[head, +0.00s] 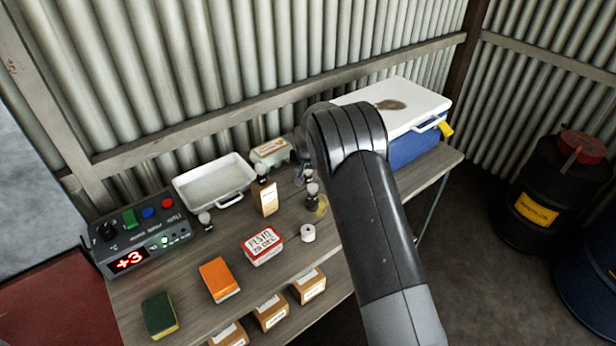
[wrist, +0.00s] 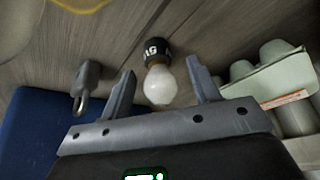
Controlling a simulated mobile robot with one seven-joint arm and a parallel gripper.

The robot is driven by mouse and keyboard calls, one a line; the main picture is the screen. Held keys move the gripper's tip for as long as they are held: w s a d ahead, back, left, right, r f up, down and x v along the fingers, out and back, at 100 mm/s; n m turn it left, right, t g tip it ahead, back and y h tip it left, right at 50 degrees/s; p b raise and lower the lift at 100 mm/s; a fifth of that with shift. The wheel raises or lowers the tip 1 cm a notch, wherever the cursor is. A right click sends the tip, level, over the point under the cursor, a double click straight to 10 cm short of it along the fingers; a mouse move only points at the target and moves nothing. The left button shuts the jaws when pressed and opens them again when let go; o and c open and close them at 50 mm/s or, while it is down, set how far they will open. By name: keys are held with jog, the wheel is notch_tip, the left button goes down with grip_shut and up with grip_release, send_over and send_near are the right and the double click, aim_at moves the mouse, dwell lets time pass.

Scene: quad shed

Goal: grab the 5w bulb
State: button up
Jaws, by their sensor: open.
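The bulb (wrist: 159,84) with a white globe and a dark base shows in the wrist view. The marking on its base is upside down and seems to read 5W. My gripper (wrist: 161,70) is open, with one finger on each side of the bulb; I cannot tell whether either touches it. In the head view my arm covers most of my gripper, and several small bulbs stand on the bench, one of them at the left (head: 205,219). I cannot tell which of them is the 5W one.
A grey padlock-like thing (wrist: 87,86) lies left of my fingers and an egg carton (wrist: 262,78) is at right. A blue cooler (head: 412,148) with a white lid stands behind my arm. The bench (head: 200,255) also holds a white tray (head: 216,180) and a control box (head: 135,235).

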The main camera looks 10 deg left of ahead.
jog(key=shift+x, duration=0.95)
jog(key=shift+c, duration=0.5)
jog(key=c, duration=1)
jog(key=shift+r, duration=0.2)
